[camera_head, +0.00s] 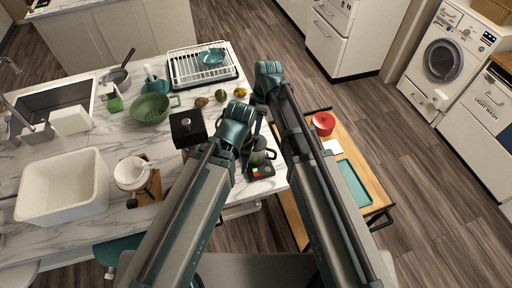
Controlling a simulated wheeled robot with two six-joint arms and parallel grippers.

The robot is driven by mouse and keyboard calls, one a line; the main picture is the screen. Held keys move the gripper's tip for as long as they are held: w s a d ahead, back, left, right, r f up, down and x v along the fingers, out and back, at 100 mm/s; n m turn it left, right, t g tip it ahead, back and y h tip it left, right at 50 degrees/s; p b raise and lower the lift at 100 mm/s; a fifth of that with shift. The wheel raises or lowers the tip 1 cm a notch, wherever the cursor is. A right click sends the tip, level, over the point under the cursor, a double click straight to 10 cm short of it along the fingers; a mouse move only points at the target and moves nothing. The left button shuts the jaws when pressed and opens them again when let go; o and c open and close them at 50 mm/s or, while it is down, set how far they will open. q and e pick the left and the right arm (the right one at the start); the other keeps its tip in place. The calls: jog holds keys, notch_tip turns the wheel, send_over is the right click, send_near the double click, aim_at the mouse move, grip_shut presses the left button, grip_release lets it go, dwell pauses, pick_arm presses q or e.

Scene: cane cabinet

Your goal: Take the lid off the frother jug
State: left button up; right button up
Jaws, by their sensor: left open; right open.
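I cannot pick out the frother jug or its lid with certainty. Small dark rounded items (268,155) stand near the counter's right end, partly hidden by my arms, and I cannot tell whether the jug is among them. A red round pot (323,120) sits on the wooden side table to the right. My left gripper (238,115) is at the end of the lower arm, over the counter's right part. My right gripper (267,75) is higher in the picture, past the counter's right edge. Both are open, with nothing seen in them; their fingertips are hard to make out.
The marble counter (75,230) holds a black box with a knob (187,127), a green colander (150,108), a dish rack (203,66), a white basin (62,187) and a white bowl (130,173). A teal tray (354,183) lies on the side table. Floor is clear at right.

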aim_at(256, 137)
pick_arm(q)
jog(key=shift+f+b, duration=0.7)
jog(key=shift+f, duration=0.55)
pick_arm(e)
jog(key=shift+a+f, duration=0.15)
jog(key=shift+f, duration=1.15)
notch_tip(256, 137, down, 5)
jog(key=b, duration=0.5)
jog(key=shift+s+a+f, duration=0.15)
jog(key=shift+f, duration=0.05)
pick_arm(q)
notch_tip(256, 137, down, 5)
jog(key=shift+f, duration=0.15)
pick_arm(e)
jog(key=shift+r, duration=0.1)
grip_shut()
